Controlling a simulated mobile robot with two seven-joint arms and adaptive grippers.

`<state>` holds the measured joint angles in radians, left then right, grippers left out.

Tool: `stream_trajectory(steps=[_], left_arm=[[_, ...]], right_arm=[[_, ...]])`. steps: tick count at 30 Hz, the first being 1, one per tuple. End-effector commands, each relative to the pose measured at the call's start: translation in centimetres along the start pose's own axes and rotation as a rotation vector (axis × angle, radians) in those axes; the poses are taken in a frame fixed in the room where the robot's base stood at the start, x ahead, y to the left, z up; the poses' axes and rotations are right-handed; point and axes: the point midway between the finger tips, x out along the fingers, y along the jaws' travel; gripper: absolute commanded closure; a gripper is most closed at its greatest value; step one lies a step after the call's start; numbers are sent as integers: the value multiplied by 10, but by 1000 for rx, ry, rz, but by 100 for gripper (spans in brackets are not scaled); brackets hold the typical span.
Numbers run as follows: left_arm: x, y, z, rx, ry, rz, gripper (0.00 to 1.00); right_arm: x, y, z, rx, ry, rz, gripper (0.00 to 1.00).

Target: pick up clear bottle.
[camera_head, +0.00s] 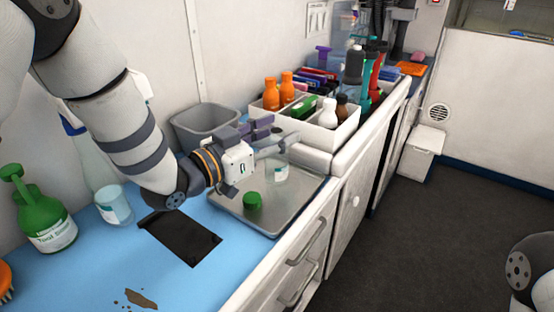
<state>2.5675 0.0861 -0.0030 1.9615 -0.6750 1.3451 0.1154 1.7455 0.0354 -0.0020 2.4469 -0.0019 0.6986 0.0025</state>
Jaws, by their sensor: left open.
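A small clear item with a white label (281,173), which looks like the clear bottle, is on the metal tray (238,213). Its see-through outline is hard to make out. A green cap-like piece (252,201) is nearer the front of the tray; I cannot tell whether it belongs to the bottle. My left gripper (272,143) reaches in from the left above the back of the tray. It is open, with its fingers pointing right, just above and behind the labelled item. I see no contact. My right gripper is out of view.
A grey bin (204,124) stands behind my left wrist. A white divided caddy (343,134) with several bottles is beyond the tray. A green spray bottle (45,222) and a clear cup (113,205) stand at left. Drawer fronts drop away at the counter's right edge.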

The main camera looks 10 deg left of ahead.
Motion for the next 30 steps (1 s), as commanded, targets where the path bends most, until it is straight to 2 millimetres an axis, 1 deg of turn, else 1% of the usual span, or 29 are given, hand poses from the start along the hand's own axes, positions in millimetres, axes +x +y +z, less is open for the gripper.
stream_trajectory(steps=[2, 7, 8, 9, 11, 12, 13, 14, 25, 26, 28, 29, 30], left_arm=[[4, 0, 0, 0, 1, 0, 51], [4, 0, -1, 0, 1, -1, 51], [4, 0, -1, 0, 1, -1, 58], [4, 0, -1, 0, 1, -1, 67], [4, 0, -1, 0, 1, -1, 81], [4, 0, -1, 0, 1, -1, 90], [4, 0, -1, 0, 1, -1, 97], [4, 0, -1, 0, 1, -1, 100], [4, 0, -1, -1, -1, 0, 100], [4, 0, -3, -1, 0, 0, 100], [4, 0, -17, 2, 3, 0, 100], [4, 0, -25, 3, 6, 0, 100], [4, 0, -38, 5, 8, 0, 100]], right_arm=[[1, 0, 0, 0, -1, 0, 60], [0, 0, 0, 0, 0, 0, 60], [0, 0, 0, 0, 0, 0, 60], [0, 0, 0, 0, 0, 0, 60], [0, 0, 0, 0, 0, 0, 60], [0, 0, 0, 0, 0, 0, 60], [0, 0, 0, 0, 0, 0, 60], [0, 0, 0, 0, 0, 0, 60], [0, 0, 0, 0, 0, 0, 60], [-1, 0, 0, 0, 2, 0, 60], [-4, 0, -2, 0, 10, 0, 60], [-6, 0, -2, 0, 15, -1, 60], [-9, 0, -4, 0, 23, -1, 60]])
